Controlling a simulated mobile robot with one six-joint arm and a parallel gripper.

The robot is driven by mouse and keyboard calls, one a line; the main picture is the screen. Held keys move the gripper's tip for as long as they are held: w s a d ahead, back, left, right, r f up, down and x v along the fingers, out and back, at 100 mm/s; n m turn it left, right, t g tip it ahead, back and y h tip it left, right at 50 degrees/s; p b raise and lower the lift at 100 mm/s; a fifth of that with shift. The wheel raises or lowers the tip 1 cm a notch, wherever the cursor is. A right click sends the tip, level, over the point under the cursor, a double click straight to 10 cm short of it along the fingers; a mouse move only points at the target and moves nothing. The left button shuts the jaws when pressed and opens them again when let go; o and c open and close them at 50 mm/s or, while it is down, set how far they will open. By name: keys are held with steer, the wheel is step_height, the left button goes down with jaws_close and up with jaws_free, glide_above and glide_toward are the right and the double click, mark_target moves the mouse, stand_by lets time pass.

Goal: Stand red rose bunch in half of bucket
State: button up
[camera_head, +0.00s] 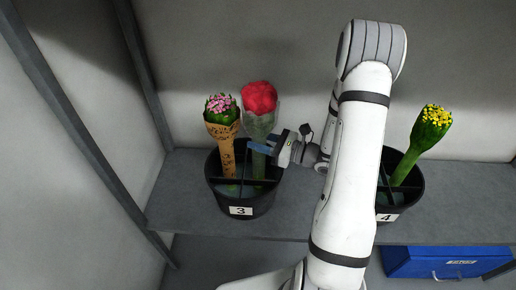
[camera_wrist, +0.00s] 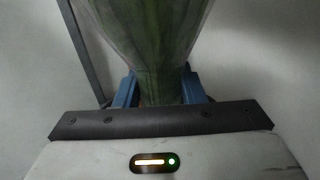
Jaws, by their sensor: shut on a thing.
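The red rose bunch (camera_head: 260,100), in a clear wrap, stands nearly upright over the right half of black bucket 3 (camera_head: 241,212). Its lower stems reach down inside the bucket rim; whether they touch the bottom is hidden. My gripper (camera_head: 259,147) comes in from the right and is shut on the wrapped stems. In the wrist view the green wrapped stems (camera_wrist: 160,55) sit between the two blue fingers (camera_wrist: 158,88).
A pink bunch in brown paper (camera_head: 223,130) stands in the left part of bucket 3. Bucket 4 (camera_head: 412,193), at the right, holds a yellow bunch (camera_head: 424,140) and is partly hidden by my arm. A blue box (camera_head: 446,262) sits below the grey shelf (camera_head: 180,205). A grey post stands at the left.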

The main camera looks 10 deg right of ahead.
steer(key=shift+f, duration=1.05)
steer(key=shift+f, duration=0.1)
steer(key=o, duration=1.2)
